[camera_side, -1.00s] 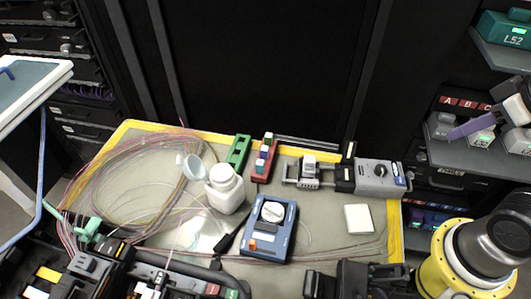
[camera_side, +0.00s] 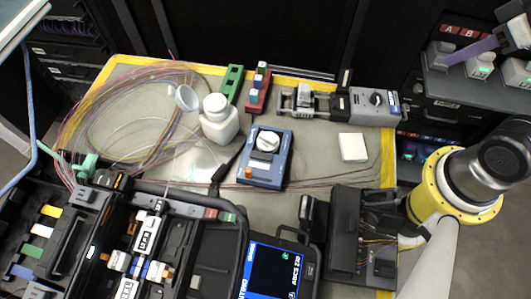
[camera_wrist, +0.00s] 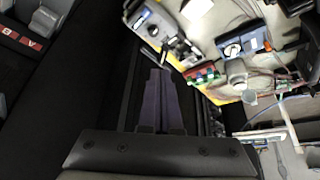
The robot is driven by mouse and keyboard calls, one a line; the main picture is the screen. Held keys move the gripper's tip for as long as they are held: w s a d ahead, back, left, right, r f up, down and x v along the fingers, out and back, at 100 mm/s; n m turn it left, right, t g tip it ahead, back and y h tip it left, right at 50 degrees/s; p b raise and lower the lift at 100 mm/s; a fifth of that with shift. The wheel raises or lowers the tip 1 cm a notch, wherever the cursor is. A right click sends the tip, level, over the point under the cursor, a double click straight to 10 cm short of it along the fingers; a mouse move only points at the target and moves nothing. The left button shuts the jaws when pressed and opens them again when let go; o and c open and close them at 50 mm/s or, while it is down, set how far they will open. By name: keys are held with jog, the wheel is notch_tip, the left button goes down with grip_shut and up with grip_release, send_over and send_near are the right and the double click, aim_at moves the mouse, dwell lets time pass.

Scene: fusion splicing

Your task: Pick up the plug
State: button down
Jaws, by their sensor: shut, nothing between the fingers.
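The purple fingers of my gripper (camera_wrist: 160,72) are together and empty in the wrist view, pointing away over a dark area. In the side view my gripper (camera_side: 456,54) is at the upper right, in front of the shelf and well away from the mat. I cannot tell for certain which thing is the plug. A small black piece with a dark lead (camera_side: 217,182) lies on the mat, left of the blue meter (camera_side: 266,160), and could be it.
The grey yellow-edged mat (camera_side: 320,165) carries a white bottle (camera_side: 219,122), coiled fibres, a red block (camera_side: 258,93), a green block (camera_side: 231,80), a grey device (camera_side: 375,104) and a white pad (camera_side: 353,147). An open splicer case (camera_side: 190,225) fills the front.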

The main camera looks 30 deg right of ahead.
jog(key=c, duration=0.6)
grip_release()
